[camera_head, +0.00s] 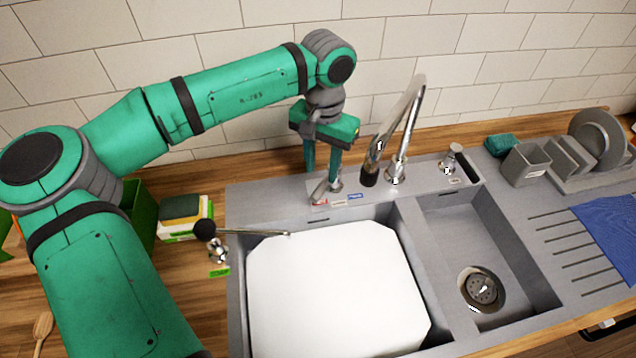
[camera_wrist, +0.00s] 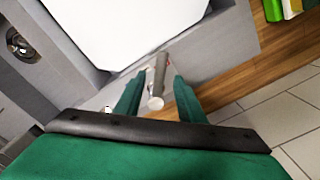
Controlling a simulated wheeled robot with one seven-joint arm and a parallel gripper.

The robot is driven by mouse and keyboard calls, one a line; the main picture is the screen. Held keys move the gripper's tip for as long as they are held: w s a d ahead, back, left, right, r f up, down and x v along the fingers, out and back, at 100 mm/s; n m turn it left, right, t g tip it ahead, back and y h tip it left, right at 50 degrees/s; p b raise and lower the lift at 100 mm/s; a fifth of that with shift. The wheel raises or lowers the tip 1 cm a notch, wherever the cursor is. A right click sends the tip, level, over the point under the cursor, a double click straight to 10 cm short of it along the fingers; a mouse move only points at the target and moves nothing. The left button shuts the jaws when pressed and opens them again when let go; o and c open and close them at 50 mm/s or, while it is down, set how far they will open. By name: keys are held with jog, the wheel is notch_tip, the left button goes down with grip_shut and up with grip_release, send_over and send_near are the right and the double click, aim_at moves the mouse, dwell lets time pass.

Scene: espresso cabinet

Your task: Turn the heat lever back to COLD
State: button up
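The heat lever (camera_head: 320,190) is a short chrome handle on the sink's back deck, left of the tall tap. In the head view it leans toward the front left, over small labels; a red one (camera_head: 319,202) is by its front end and a blue one (camera_head: 355,196) is to the right. My gripper (camera_head: 322,174) points down at the lever from above. In the wrist view the lever (camera_wrist: 158,77) shows between the two green fingers of my gripper (camera_wrist: 157,85), with gaps at its sides. The gripper looks open; contact is not clear.
The tall chrome tap (camera_head: 398,130) stands close to the right of my gripper. A white board (camera_head: 335,290) fills the left basin. A black-knobbed thin spout (camera_head: 204,230) reaches over its left edge. The right basin (camera_head: 450,230) is empty. The tiled wall is close behind.

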aim_at(320, 188)
notch_tip(320, 188, down, 7)
jog(key=shift+a+r, duration=0.15)
jog(key=shift+c, duration=0.6)
